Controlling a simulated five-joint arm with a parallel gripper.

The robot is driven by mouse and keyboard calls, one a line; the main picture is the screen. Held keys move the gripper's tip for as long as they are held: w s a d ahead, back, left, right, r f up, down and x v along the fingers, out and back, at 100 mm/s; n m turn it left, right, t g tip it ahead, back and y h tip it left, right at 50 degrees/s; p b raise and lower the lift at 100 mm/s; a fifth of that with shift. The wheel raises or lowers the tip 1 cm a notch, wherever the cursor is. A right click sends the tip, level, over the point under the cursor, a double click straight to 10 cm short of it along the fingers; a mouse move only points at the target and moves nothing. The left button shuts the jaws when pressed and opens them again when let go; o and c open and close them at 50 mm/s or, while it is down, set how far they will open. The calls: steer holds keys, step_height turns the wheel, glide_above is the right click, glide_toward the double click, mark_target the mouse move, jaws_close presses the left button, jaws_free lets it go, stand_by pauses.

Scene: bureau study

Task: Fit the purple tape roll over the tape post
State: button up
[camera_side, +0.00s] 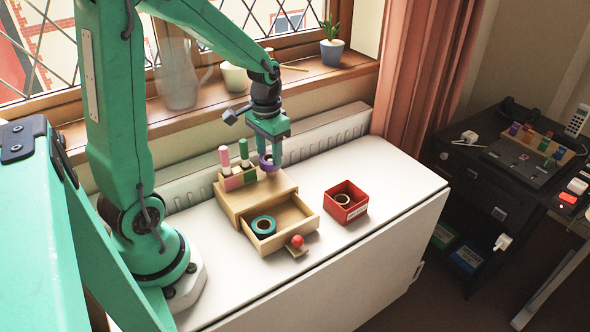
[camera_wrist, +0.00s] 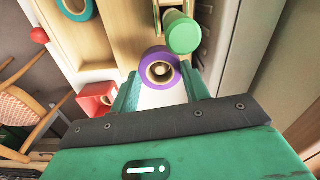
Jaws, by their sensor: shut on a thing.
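The purple tape roll (camera_side: 266,164) is between the fingertips of my gripper (camera_side: 268,155), at the back of the wooden drawer box (camera_side: 232,205). In the wrist view, my gripper (camera_wrist: 161,80) has its two green fingers on either side of the purple roll (camera_wrist: 147,71). A pale round shape shows in the roll's hole; I cannot tell whether it is the roll's core or the post's top. The tape post is not clearly visible elsewhere. I cannot tell whether the roll is around it or above it.
Pink and green cylinders (camera_side: 244,150) stand in a rack left of the roll; a green one (camera_wrist: 182,33) is close in the wrist view. The open drawer holds a teal roll (camera_side: 263,225). A red ball (camera_side: 298,241) and red box (camera_side: 346,213) are nearby. The right tabletop is clear.

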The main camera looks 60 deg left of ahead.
steer(key=shift+f, duration=1.35)
stand_by(0.6)
steer(key=o, duration=1.2)
steer(key=shift+o, duration=0.2)
steer(key=shift+r, duration=0.15)
steer(key=shift+r, duration=3.35)
